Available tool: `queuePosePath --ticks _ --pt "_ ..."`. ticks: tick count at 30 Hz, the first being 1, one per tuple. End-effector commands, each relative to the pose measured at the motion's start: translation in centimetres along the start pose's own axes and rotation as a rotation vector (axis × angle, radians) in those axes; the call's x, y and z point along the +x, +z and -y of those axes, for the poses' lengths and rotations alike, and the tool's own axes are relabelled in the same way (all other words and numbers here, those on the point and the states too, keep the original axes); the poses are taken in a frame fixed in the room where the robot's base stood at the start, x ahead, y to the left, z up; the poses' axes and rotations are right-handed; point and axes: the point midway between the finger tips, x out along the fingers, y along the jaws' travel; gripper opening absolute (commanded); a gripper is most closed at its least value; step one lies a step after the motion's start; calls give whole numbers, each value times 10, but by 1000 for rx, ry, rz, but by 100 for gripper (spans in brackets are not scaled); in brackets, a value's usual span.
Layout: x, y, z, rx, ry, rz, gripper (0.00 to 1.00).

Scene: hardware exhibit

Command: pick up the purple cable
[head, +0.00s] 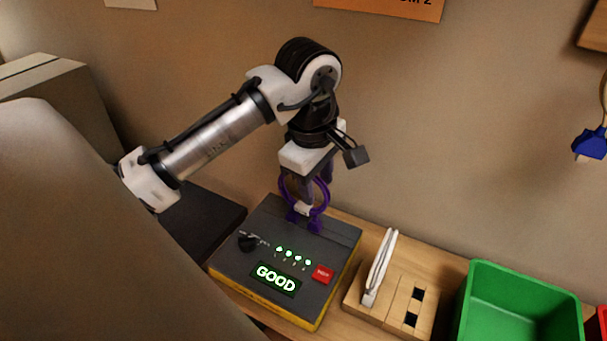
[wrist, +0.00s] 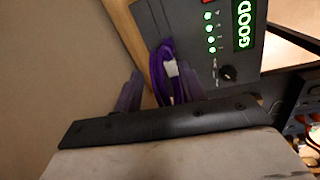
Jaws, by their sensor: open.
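The purple cable (head: 322,197) is a coiled loop with a white band, standing at the back of a dark grey tester box (head: 335,262) with a yellow base. The box shows a lit green "GOOD" display. My gripper (head: 305,220) is directly over the back of the box, pointing down, with its fingers at the cable. In the wrist view the cable (wrist: 164,68) lies between the two open fingers, with its white band (wrist: 171,69) facing the camera. Whether either finger touches the cable cannot be told.
Right of the tester is a wooden holder (head: 426,290) with a white cable (head: 380,265) upright in one slot. A green bin (head: 520,274) stands further right, with a red bin (head: 602,325) at the edge. A wall rises close behind.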

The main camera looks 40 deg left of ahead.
Motion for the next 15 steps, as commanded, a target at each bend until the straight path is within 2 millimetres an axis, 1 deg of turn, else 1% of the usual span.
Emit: queuePosePath --ticks 5,6,12,15 --pt "0 0 0 0 1 0 40" --pt "0 0 0 0 1 0 38" --pt "0 0 0 0 0 0 11" --pt "0 0 0 0 0 0 0"
